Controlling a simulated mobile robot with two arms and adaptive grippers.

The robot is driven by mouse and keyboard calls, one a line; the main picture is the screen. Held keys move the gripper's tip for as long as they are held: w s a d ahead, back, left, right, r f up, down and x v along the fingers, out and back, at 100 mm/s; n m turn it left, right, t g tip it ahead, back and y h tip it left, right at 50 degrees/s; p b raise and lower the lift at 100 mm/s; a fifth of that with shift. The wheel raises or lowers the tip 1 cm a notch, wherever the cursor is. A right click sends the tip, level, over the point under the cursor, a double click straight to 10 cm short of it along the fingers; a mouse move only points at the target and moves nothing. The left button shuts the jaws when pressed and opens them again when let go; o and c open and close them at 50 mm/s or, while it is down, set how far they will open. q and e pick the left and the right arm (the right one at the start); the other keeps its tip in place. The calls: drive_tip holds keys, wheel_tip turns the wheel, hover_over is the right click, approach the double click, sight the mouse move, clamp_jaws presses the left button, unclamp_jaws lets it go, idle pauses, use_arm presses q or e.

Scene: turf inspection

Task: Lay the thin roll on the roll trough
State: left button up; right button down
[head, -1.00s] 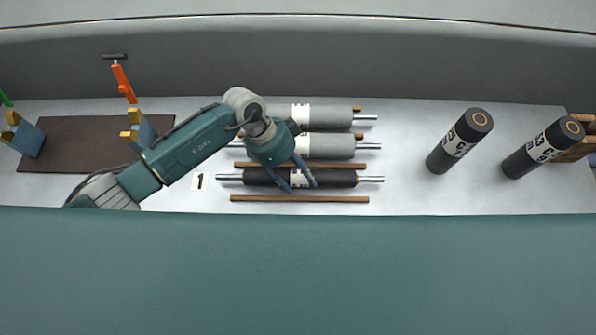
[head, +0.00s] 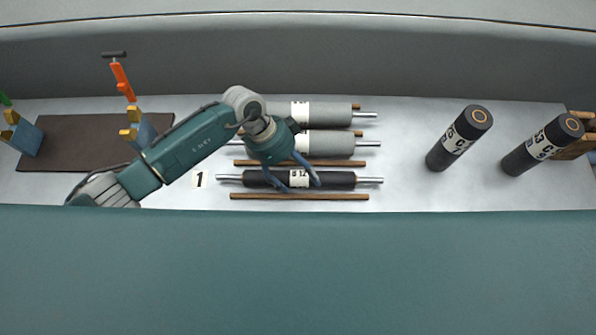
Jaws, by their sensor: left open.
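The thin roll (head: 338,181) is dark, with a white label and bright metal shaft ends. It lies level, left to right, between two brown wooden strips, the front one (head: 335,197) and the one behind it (head: 240,164). These strips look like the roll trough; whether the roll rests fully down on it I cannot tell. My left gripper (head: 301,187) is over the middle of the roll, its blue fingers spread on either side of the label. It is open. The gripper hides part of the roll's back edge. My right gripper is not in view.
Two thicker grey rolls (head: 333,144) (head: 333,112) lie behind. Two dark cylinders (head: 437,158) (head: 518,162) stand at the right, near a wooden holder (head: 572,150). A dark mat (head: 75,135), an orange-handled tool (head: 122,80) and a card marked 1 (head: 199,180) are at the left.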

use_arm(q)
drive_tip(key=shift+a, duration=0.15)
drive_tip(key=v, duration=1.2)
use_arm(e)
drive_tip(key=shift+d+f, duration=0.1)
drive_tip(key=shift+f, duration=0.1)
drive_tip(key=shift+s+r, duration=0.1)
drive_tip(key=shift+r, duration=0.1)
